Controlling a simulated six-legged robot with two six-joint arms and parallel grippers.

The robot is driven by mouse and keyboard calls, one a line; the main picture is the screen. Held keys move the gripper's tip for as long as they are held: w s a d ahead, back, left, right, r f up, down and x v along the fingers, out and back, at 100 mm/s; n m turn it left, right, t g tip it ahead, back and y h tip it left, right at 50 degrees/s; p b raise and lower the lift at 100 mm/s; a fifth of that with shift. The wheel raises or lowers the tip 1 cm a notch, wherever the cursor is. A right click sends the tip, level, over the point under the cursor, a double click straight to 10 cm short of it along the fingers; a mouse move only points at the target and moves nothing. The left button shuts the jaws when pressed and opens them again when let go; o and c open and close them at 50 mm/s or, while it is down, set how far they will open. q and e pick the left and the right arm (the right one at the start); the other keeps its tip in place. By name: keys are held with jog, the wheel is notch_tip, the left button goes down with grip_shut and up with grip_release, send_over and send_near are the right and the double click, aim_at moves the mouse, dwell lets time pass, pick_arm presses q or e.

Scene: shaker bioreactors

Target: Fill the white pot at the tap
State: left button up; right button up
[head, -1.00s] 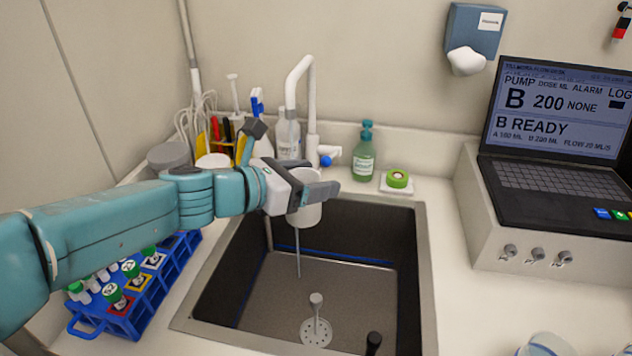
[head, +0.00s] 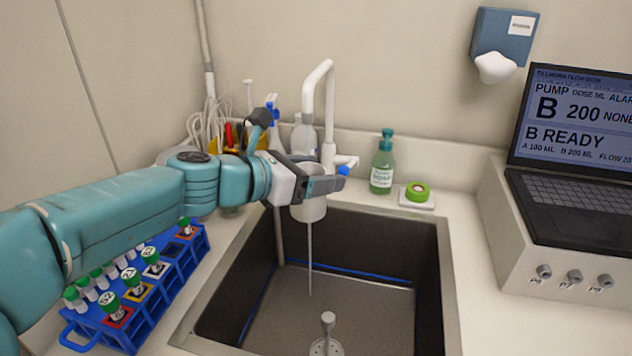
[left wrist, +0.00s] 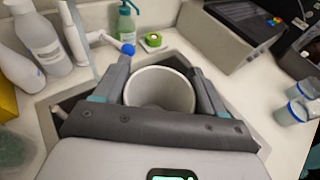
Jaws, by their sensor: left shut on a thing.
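The white pot (head: 312,208) hangs over the back left part of the sink, upright, partly hidden by my left gripper (head: 325,186). In the left wrist view the pot (left wrist: 160,88) sits between my left gripper's two fingers, its open mouth up; I see a pale inside and no clear water. The white tap (head: 329,110) rises behind the pot, its spout curving down to the left. Its blue-ended handle (head: 345,168) shows just above my fingertips. A thin grey line runs from below the pot towards the sink floor; I cannot tell whether it is water. My right gripper is out of view.
The sink (head: 447,270) has a drain fitting with a knob. A green soap bottle (head: 383,165) and a green tape roll (head: 417,193) stand behind it. A blue tube rack (head: 150,310) is left, under my arm. A laptop (head: 575,160) stands right.

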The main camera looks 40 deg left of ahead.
aim_at(306, 164)
pick_arm(q)
jog(key=w+a+p, duration=0.3)
jog(key=w+a, duration=0.5)
jog(key=shift+w+a, duration=0.15)
jog(key=shift+w, duration=0.15)
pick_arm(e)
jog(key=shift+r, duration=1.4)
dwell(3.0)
pick_arm(q)
jog(key=s+d+b, duration=0.2)
jog(key=s+d, duration=0.4)
jog(key=shift+s, duration=0.1)
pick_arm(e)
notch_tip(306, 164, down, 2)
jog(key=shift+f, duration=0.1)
pick_arm(q)
jog(key=shift+s+d+r+p, duration=0.2)
jog(key=shift+s+d+r, duration=0.05)
jog(key=shift+s+d, duration=0.85)
jog(key=shift+s+d+r+p, duration=0.15)
jog(key=shift+s+d+r, duration=0.1)
jog(key=shift+s+d, duration=0.8)
jog(key=shift+a, duration=0.1)
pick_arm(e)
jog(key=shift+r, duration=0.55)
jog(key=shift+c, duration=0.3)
